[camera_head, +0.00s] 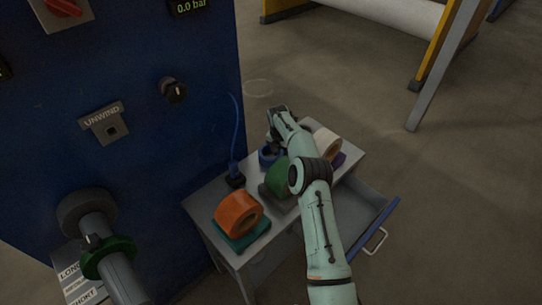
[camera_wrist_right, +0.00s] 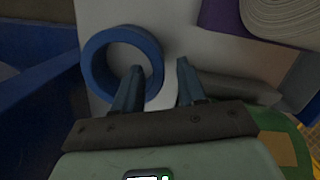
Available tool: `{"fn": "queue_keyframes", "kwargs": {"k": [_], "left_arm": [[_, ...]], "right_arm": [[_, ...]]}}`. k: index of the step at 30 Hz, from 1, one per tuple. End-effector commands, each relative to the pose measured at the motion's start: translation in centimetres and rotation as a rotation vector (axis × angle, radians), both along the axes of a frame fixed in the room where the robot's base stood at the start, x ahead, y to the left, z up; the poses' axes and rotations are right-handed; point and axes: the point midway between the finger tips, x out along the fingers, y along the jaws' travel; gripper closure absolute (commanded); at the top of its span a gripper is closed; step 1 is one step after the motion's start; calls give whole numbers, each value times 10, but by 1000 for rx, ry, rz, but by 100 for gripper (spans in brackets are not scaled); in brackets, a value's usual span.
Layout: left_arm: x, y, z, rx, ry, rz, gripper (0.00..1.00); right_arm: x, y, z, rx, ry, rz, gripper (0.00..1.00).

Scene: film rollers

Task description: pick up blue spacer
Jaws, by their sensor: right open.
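The blue spacer (camera_wrist_right: 93,66) is a thick ring lying flat on the light top of a small cart (camera_head: 203,207). In the head view the spacer (camera_head: 264,158) is partly hidden behind my right arm. My right gripper (camera_wrist_right: 160,68) is open above it, with nothing held. In the wrist view one finger overlaps the ring's hole and the other is outside its right side, so the ring's right wall shows between them. I cannot tell how far the fingertips are above the cart top. My left gripper is not in view.
An open drawer (camera_head: 372,211) juts right. A blue machine (camera_head: 150,110) with a shaft (camera_head: 122,277) stands left.

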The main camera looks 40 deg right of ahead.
Motion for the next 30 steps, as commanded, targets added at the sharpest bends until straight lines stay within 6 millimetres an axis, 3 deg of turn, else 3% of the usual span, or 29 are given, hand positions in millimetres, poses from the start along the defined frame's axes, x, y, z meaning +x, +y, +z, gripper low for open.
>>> {"fn": "queue_keyframes", "kwargs": {"k": [6,14,15,18,19,30], "left_arm": [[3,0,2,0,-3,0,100],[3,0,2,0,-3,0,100],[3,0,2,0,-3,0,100],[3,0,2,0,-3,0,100],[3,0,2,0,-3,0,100],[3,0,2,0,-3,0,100]], "right_arm": [[4,-2,-30,1,1,-1,59],[5,-3,-33,0,-1,-1,59],[5,-3,-33,0,-1,-1,62],[5,-3,-33,0,-1,-1,95],[5,-3,-33,0,-1,-1,100],[5,-3,-28,-1,-3,-2,100]]}}
